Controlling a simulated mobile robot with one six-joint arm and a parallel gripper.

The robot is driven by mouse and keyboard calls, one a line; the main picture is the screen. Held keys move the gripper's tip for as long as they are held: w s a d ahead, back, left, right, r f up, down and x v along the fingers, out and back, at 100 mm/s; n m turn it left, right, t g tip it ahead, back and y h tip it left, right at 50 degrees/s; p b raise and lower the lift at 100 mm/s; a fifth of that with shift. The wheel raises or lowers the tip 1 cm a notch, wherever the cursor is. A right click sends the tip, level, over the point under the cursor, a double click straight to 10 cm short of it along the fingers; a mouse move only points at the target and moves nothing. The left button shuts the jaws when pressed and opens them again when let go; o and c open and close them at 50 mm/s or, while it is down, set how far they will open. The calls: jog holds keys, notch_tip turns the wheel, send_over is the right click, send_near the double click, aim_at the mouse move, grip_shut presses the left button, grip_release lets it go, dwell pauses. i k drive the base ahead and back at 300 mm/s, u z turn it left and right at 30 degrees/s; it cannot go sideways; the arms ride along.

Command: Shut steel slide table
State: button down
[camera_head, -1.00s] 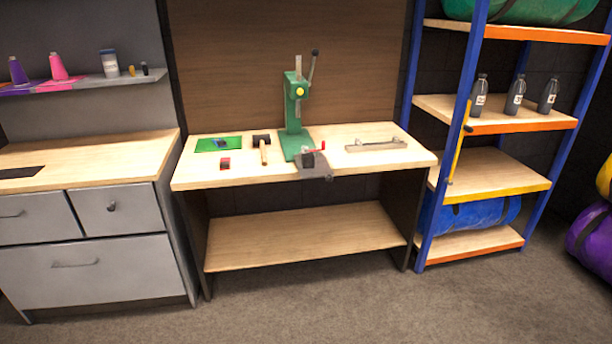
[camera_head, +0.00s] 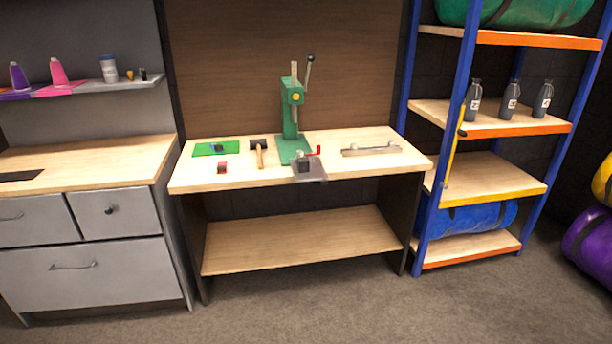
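A wooden workbench (camera_head: 230,182) stands in the middle of the head view. Near its front edge sits a small grey metal device (camera_head: 309,167) with a red handle, and its flat plate reaches the front edge. A long, low grey metal bar-like piece (camera_head: 371,149) lies on the right part of the top. I cannot tell for sure which of these is the steel slide table, nor how far open it is. My gripper is not in view.
A green press (camera_head: 292,112) stands behind the grey device. A mallet (camera_head: 259,152), a red block (camera_head: 222,167) and a green mat (camera_head: 208,149) lie to the left. A drawer cabinet (camera_head: 95,270) flanks the bench left, a blue-orange rack (camera_head: 490,180) right. Floor (camera_head: 330,310) in front is clear.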

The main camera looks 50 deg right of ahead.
aim_at(304, 170)
jog(key=z, duration=0.05)
jog(key=i, duration=0.9)
jog(key=u, duration=0.05)
